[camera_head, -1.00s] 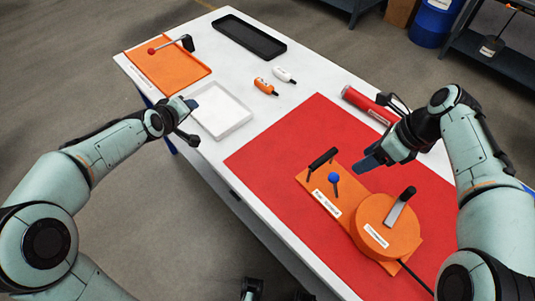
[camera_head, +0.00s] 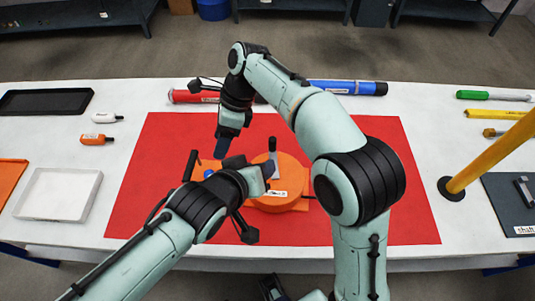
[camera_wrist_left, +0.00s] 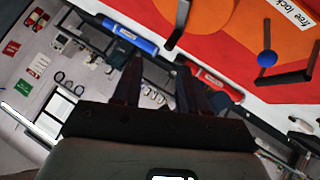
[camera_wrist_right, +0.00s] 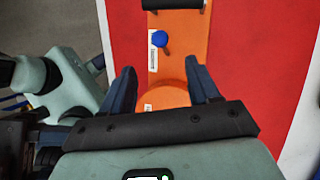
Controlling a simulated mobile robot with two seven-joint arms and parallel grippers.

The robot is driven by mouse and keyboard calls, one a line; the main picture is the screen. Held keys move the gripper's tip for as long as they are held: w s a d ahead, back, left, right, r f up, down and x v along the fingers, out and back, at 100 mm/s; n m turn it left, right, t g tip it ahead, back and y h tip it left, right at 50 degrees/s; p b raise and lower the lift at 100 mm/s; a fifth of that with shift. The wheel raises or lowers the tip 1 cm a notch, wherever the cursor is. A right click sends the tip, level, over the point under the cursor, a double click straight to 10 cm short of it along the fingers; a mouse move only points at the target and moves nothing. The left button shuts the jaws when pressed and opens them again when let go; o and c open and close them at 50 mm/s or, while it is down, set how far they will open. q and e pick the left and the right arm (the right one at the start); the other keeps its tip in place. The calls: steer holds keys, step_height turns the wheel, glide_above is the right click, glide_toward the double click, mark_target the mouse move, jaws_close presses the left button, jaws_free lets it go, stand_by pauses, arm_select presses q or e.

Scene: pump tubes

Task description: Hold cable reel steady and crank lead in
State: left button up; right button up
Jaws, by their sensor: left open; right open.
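The orange cable reel (camera_head: 290,172) lies on its orange base on the red mat. A grey crank with a black grip (camera_head: 272,146) stands on it. Left of it are a blue-knobbed lever (camera_head: 208,173) and a black handle (camera_head: 190,165). My left gripper (camera_head: 262,172) is open in front of the reel, covering part of it. In the left wrist view the reel (camera_wrist_left: 208,14) is at the top, beyond the fingers. My right gripper (camera_head: 222,146) is open above the base. In the right wrist view the reel (camera_wrist_right: 172,97) appears between its fingers. The lead is hidden.
Red and blue tubes (camera_head: 345,87) lie along the back. A yellow post (camera_head: 490,158) and tools are at right. The right part of the red mat (camera_head: 410,185) is clear.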

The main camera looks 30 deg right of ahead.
mark_target(211, 171)
arm_select(q)
steer(key=s+d+f+m+y, duration=0.1)
steer(key=s+d+f+m, duration=0.2)
steer(key=s+d+f, duration=0.3)
arm_select(e)
steer(key=x, duration=1.3)
steer(key=shift+f, duration=0.2)
arm_select(q)
steer(key=w+r+n+t+y, duration=0.1)
steer(key=w+t, duration=0.2)
steer(key=w, duration=0.7)
steer(key=shift+d+n+t+y, duration=0.25)
steer(key=shift+n+t+y, duration=0.05)
steer(key=shift+n+y, duration=0.1)
arm_select(e)
steer(key=shift+a, duration=0.1)
arm_select(q)
steer(key=shift+r, duration=0.1)
